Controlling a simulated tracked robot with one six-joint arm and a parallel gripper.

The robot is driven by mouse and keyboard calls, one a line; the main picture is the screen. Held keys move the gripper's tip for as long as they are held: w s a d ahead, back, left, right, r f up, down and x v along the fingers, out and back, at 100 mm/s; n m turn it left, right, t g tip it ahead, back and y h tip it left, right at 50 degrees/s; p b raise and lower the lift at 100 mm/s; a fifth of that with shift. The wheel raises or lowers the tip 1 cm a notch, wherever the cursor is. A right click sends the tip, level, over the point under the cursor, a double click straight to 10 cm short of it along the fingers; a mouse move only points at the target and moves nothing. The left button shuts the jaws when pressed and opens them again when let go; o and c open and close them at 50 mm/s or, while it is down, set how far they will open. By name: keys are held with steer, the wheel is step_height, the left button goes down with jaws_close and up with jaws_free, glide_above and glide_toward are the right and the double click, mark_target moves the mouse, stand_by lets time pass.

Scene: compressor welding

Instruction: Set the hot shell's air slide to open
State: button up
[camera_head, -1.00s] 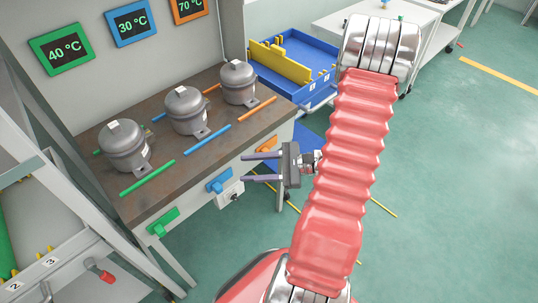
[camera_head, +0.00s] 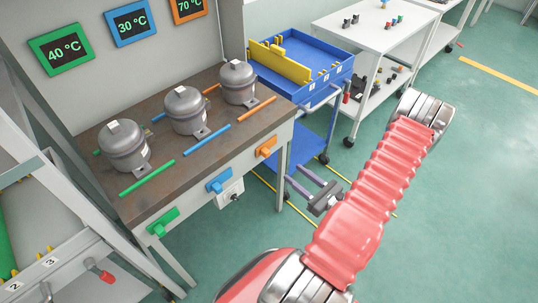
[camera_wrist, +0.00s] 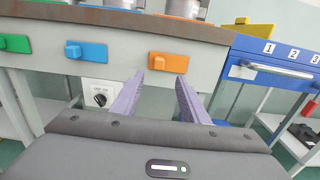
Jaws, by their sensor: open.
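Three grey shells stand on the bench, each behind a coloured strip. The display (camera_head: 190,9) by the orange strip (camera_head: 258,111) reads 70 °C, the highest, above the far shell (camera_head: 239,82). On the bench front is an orange air slide (camera_head: 265,146); in the wrist view (camera_wrist: 170,62) its knob sits toward the left of its plate. My gripper (camera_head: 296,178) is open and empty, low in front of the bench. In the wrist view its fingertips (camera_wrist: 157,82) point at the orange slide, apart from it. Open or closed markings are not readable.
A blue slide (camera_head: 220,181) and a green slide (camera_head: 163,222) are on the same bench front. A rotary switch (camera_wrist: 100,96) is below the blue slide. A blue trolley (camera_head: 320,75) stands right of the bench. The floor before the bench is clear.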

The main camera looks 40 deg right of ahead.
mark_target(269, 153)
steer(key=shift+w+a, duration=0.2)
steer(key=shift+w, duration=6.75)
steer(key=shift+c, duration=0.6)
jaws_close()
